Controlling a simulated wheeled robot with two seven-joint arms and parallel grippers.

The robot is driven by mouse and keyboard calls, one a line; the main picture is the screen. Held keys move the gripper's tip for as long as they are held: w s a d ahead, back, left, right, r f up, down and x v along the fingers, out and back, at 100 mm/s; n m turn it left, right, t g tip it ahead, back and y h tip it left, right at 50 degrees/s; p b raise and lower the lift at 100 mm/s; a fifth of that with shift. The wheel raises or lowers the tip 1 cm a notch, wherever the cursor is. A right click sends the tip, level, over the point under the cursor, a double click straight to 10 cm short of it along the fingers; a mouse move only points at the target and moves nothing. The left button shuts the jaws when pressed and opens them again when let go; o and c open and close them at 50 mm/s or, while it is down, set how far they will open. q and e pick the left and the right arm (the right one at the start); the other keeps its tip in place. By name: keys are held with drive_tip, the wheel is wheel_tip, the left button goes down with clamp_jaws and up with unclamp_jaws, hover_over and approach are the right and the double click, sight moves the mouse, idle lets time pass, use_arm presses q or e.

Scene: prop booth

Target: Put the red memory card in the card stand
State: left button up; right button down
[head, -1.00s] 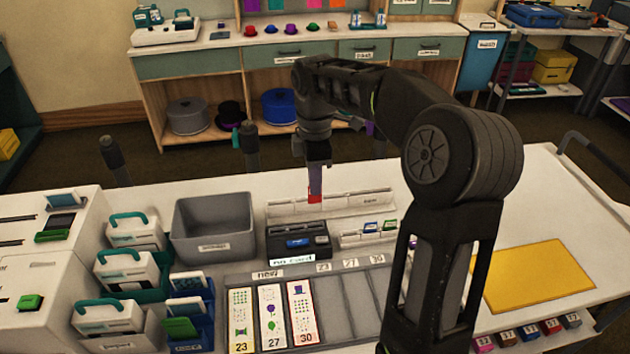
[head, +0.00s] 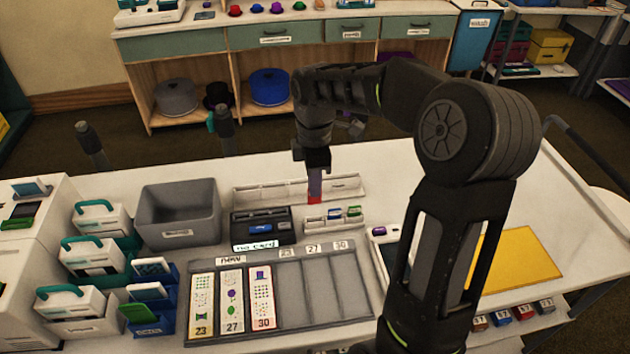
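The red memory card (head: 314,200) is a small red piece at the lower end of my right gripper (head: 315,186). The gripper points down and its fingers look shut on the card; they hide most of it. A low white stand (head: 311,224) with blue, green and purple cards is just below and to the right of the red card. A longer white rack (head: 262,197) lies behind it. I cannot tell whether the red card touches either one. My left gripper is out of view.
A dark card reader (head: 262,216) reading "no card" is left of the low stand. A grey bin (head: 180,207) stands farther left. A grey tray (head: 290,325) with printed strips lies in front. A yellow mat (head: 518,258) lies at right, partly behind my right arm.

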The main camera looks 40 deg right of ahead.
sight(314, 200)
drive_tip(key=shift+a+f+b, duration=0.1)
drive_tip(key=shift+f+b, duration=1.55)
drive_tip(key=shift+f, duration=0.7)
drive_tip(key=shift+f+b, duration=0.35)
drive_tip(key=shift+b, duration=0.1)
drive_tip(key=shift+f+b, duration=0.65)
drive_tip(key=shift+f, duration=0.45)
drive_tip(key=shift+f, duration=0.1)
drive_tip(key=c, duration=1.5)
unclamp_jaws()
drive_tip(key=shift+c, duration=0.2)
